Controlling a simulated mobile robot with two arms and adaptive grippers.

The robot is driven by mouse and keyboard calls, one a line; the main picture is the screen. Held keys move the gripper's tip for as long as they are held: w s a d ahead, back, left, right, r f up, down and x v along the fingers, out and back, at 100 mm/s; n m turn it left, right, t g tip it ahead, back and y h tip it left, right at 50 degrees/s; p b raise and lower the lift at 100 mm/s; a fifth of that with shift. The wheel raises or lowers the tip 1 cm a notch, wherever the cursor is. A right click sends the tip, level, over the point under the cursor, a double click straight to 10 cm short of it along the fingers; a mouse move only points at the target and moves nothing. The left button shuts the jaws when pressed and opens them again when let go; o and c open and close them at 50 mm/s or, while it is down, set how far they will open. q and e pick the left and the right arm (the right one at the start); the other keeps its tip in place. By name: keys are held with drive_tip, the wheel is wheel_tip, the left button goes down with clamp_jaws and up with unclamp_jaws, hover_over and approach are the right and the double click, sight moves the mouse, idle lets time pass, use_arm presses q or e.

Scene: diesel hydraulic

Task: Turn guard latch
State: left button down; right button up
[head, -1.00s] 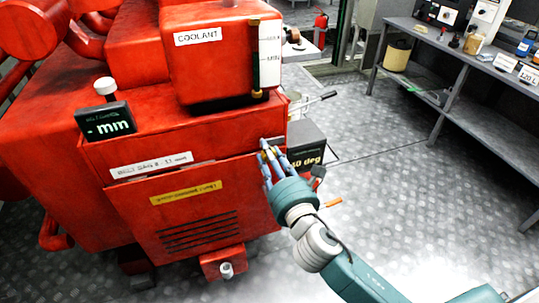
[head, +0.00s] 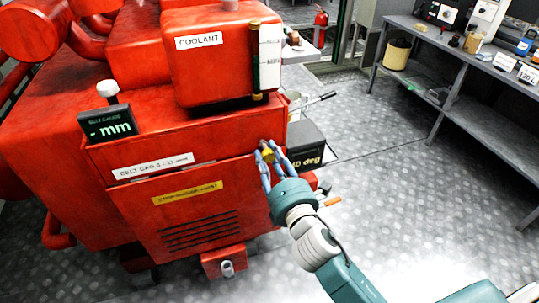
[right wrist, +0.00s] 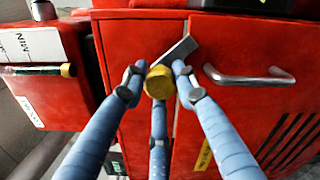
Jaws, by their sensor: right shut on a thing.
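The guard latch has a yellow knob (head: 267,156) on the red guard's front, near its right edge. In the right wrist view the yellow knob (right wrist: 159,82) shows with a flat grey bar (right wrist: 178,50) slanting up and to the right from it. My right gripper (head: 271,157) is shut on the latch. Its blue fingers (right wrist: 156,84) surround the knob, two at the sides and one below. The fingers hide part of the knob's sides. My left gripper is not in view.
A metal handle (right wrist: 248,78) sits beside the latch in the right wrist view. A dark "deg" display box (head: 305,148) stands right of the guard. A grey shelf bench (head: 470,75) is at the right. The floor between is mostly clear.

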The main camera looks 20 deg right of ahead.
drive_tip(key=m, duration=0.4)
drive_tip(key=shift+m+p, duration=0.3)
drive_tip(key=shift+f+m+p, duration=0.1)
drive_tip(key=shift+m+p, duration=0.25)
drive_tip(key=shift+m, duration=1.55)
drive_tip(key=o, duration=1.2)
drive_tip(key=shift+c, duration=0.2)
drive_tip(key=shift+s, duration=0.1)
drive_tip(key=s, duration=1.2)
drive_tip(key=shift+d, duration=0.25)
drive_tip(key=shift+w, duration=0.1)
